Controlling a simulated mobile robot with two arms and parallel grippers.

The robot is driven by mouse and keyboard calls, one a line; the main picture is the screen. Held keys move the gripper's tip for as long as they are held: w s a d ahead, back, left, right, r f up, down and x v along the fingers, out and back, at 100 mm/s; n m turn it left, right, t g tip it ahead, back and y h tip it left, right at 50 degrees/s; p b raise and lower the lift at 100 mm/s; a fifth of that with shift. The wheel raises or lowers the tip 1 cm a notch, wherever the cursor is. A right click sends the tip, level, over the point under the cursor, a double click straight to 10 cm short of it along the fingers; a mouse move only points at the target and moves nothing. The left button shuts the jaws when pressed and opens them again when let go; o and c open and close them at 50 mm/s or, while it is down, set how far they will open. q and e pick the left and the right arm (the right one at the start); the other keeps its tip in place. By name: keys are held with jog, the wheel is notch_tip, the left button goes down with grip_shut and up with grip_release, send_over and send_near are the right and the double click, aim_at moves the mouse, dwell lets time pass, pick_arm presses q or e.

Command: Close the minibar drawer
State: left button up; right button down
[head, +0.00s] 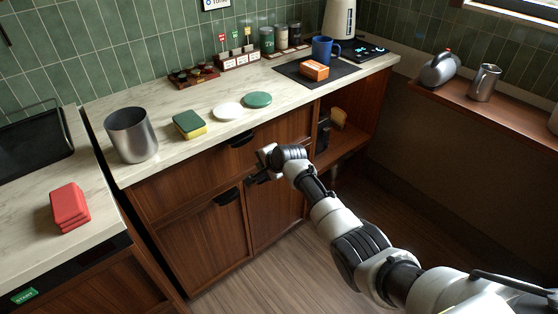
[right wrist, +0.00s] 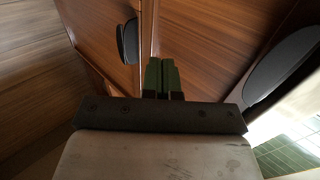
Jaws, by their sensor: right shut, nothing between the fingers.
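The wooden drawer front (head: 190,177) with a black handle (head: 242,139) spans the counter unit just under the worktop. It looks close to flush, but I cannot tell whether a small gap remains. My right gripper (head: 255,179) is in front of the unit, below the drawer handle. In the right wrist view its green fingers (right wrist: 160,76) are together and empty, pointing at the wood front. I cannot tell whether the tips touch it. The drawer handle also shows at the right of that view (right wrist: 282,65). My left gripper is not in view.
Below are cabinet doors, one with a black handle (head: 226,197). An open shelf (head: 342,150) is to the right. The worktop holds a metal cup (head: 131,136), a sponge (head: 189,125), discs and a blue mug (head: 323,50). The floor in front is clear.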

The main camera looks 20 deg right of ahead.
jog(key=shift+p+v, duration=0.85)
jog(key=shift+v, duration=2.65)
jog(key=s+d+f+n+g+h+p, duration=0.15)
jog(key=s+f+n, duration=0.25)
jog(key=s+f, duration=0.9)
jog(key=s+d+f+n+g+h, duration=0.1)
jog(key=s+f+n+g, duration=0.2)
jog(key=s+f, duration=1)
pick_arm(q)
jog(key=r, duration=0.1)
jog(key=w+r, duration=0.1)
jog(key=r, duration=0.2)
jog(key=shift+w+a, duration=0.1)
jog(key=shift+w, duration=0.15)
pick_arm(e)
jog(key=s+f+n+g, duration=0.1)
jog(key=s+f+n, duration=0.2)
jog(key=s, duration=0.7)
jog(key=s+f+n+g, duration=0.1)
jog(key=s+f+n, duration=0.2)
jog(key=s+f, duration=0.5)
jog(key=s+d+f+n+g, duration=0.1)
jog(key=s+f+n, duration=0.2)
jog(key=s, duration=1.1)
notch_tip(320, 180, down, 3)
jog(key=shift+s+r+h, duration=0.25)
jog(key=shift+h, duration=0.1)
jog(key=shift+d+g, duration=0.1)
jog(key=shift+g, duration=0.15)
